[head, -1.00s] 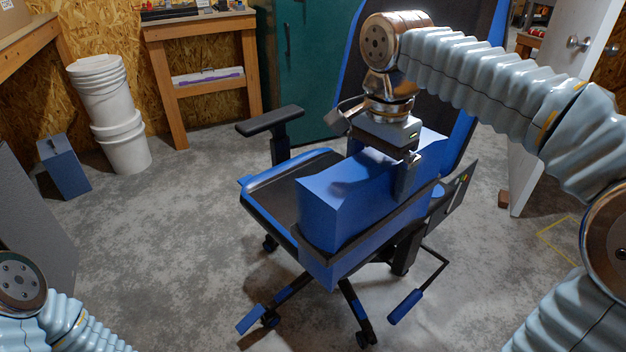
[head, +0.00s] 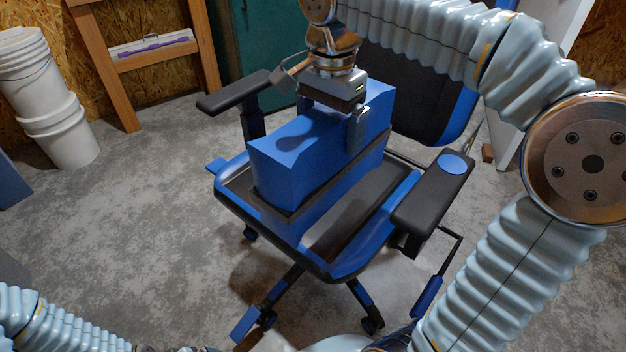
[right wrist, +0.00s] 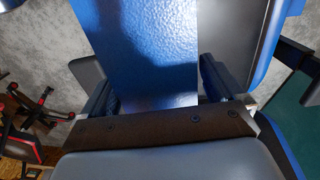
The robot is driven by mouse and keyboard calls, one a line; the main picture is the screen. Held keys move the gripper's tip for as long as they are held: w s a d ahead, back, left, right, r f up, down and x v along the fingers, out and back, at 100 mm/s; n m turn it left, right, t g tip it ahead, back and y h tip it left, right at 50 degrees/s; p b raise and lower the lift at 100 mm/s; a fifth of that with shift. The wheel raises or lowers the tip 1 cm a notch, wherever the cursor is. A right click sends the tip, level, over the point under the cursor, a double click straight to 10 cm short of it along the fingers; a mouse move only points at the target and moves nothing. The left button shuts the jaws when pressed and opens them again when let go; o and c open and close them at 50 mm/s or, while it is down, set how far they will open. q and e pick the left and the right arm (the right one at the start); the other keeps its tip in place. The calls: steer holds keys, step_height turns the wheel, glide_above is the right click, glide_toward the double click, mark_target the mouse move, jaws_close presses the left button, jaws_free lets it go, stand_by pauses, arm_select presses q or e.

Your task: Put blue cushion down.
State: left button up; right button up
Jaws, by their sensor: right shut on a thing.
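The blue cushion (head: 290,165) is a long box-like block with a dark band along its side. It is upright over the left and middle part of the seat (head: 345,228) of a black and blue office chair, between the armrests. I cannot tell whether its underside touches the seat. My right gripper (head: 335,112) is shut on the cushion from above, one finger showing on its near right side. In the right wrist view the cushion (right wrist: 150,50) fills the gap between the fingers of my right gripper (right wrist: 158,95). My left gripper is out of view.
The left armrest (head: 233,93) and right armrest (head: 432,190) flank the seat, and the backrest (head: 435,110) stands behind. White buckets (head: 50,100) and a wooden stand (head: 115,70) are at the left. The concrete floor left of the chair is clear.

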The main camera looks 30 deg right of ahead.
steer(key=w+d+f, duration=0.2)
steer(key=w+f, duration=0.4)
steer(key=f, duration=0.1)
steer(key=w+d+f, duration=0.3)
steer(key=w+f, duration=0.4)
steer(key=shift+d, duration=0.35)
steer(key=o, duration=1.5)
steer(key=shift+s, duration=0.1)
